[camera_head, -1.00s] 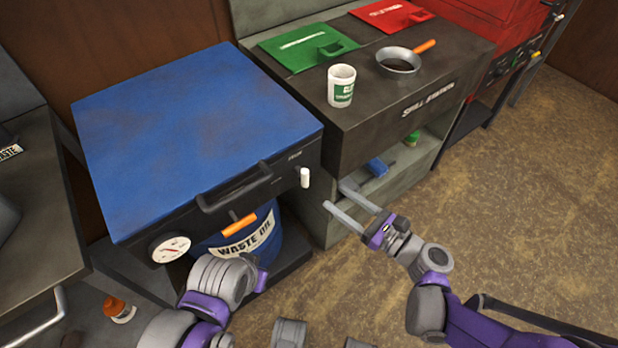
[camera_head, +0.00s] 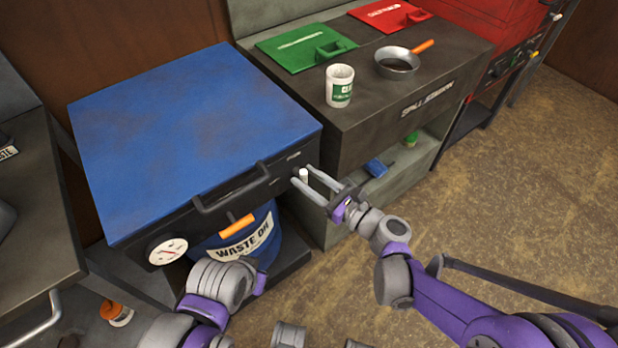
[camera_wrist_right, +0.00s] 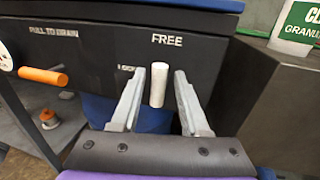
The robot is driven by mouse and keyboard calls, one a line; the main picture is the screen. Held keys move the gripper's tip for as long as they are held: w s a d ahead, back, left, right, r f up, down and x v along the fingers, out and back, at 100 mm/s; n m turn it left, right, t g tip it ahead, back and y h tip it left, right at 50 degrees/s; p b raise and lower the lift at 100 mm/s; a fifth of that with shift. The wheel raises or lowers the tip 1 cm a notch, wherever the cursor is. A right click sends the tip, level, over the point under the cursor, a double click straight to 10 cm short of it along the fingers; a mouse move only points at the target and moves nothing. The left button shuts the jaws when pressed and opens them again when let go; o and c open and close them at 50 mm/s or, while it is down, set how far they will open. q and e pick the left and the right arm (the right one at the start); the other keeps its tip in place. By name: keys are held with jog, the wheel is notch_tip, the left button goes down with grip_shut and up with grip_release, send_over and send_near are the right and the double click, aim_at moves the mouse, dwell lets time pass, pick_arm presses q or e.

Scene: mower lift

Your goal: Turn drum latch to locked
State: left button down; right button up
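The drum latch is a small white handle (camera_head: 303,175) on the dark front panel under the blue lid (camera_head: 195,125). In the right wrist view the white latch (camera_wrist_right: 158,84) stands upright below the word "FREE", with another label, partly hidden, to its left. My right gripper (camera_head: 308,180) is open, with one finger on each side of the latch. In the right wrist view the gripper (camera_wrist_right: 160,92) shows gaps between the latch and both fingers. My left arm shows at the bottom, but its fingertips are hidden.
An orange handle (camera_head: 237,226) and a round gauge (camera_head: 167,251) are on the same front. A blue waste oil drum (camera_head: 245,240) stands below. The spill station cabinet (camera_head: 385,120) is close on the right, with a white cup (camera_head: 339,86) and a pan (camera_head: 397,63) on top.

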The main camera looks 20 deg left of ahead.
grip_shut()
jog(key=n, duration=0.3)
jog(key=n+p, duration=0.1)
jog(key=shift+s+a+r+h, duration=0.1)
jog(key=shift+s+a+h, duration=0.05)
jog(key=shift+s+h, duration=0.15)
jog(key=n+h+p, duration=0.1)
jog(key=n, duration=0.3)
jog(key=shift+s+a, duration=0.1)
jog(key=shift+a, duration=0.05)
jog(key=n, duration=0.1)
jog(key=n+h, duration=0.1)
jog(key=n, duration=0.2)
jog(key=shift+s+a+f+t+p, duration=0.1)
jog(key=shift+s+f+t+p, duration=0.1)
jog(key=shift+f+t+p, duration=0.15)
jog(key=shift+f+n+t+h, duration=0.1)
jog(key=shift+n+t+h, duration=0.4)
jog(key=shift+n, duration=1.4)
